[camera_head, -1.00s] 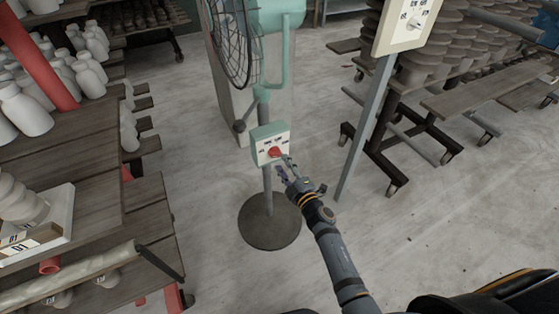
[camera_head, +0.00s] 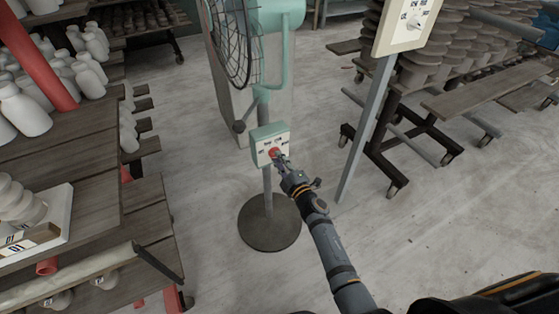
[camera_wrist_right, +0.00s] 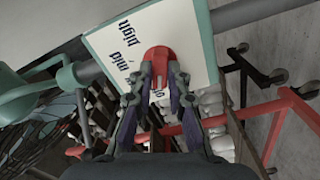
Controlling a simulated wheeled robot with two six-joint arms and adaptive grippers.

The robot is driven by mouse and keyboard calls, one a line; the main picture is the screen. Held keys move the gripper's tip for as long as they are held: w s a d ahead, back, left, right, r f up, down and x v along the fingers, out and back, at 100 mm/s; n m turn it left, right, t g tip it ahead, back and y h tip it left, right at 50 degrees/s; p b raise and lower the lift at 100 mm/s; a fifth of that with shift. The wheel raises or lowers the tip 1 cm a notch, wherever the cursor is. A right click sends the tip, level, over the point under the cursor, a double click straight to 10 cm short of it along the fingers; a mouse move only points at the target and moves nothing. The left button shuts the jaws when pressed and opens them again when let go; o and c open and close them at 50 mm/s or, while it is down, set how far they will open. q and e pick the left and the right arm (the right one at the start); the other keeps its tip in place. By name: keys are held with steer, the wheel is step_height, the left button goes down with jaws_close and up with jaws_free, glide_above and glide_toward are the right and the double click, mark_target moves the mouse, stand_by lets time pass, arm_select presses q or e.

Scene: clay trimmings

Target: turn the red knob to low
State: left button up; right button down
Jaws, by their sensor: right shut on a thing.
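The red knob (camera_head: 273,153) sits on the white face of a teal control box (camera_head: 262,133) on the fan's stand. In the right wrist view the red knob (camera_wrist_right: 158,56) is between the fingertips of my right gripper (camera_wrist_right: 160,80), which is shut on it. The white label plate (camera_wrist_right: 190,25) there shows "mid" and "high" on the left; another mark below the knob is partly hidden by the fingers. My right gripper also shows in the head view (camera_head: 282,163), reaching the box from below right. My left gripper is not in view.
The teal fan (camera_head: 235,40) stands on a round dark base (camera_head: 269,222). A second panel (camera_head: 403,25) on a grey post is at the upper right. Wooden shelves with white bottles (camera_head: 25,110) fill the left. Carts (camera_head: 400,130) with stacked clay ware stand right. Floor around the base is clear.

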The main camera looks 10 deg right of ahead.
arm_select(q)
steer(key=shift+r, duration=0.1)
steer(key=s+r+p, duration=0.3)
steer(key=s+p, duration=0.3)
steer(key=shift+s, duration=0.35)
arm_select(e)
steer(key=shift+m, duration=4.4)
arm_select(q)
steer(key=shift+p, duration=0.3)
arm_select(e)
steer(key=c, duration=1.3)
jaws_free()
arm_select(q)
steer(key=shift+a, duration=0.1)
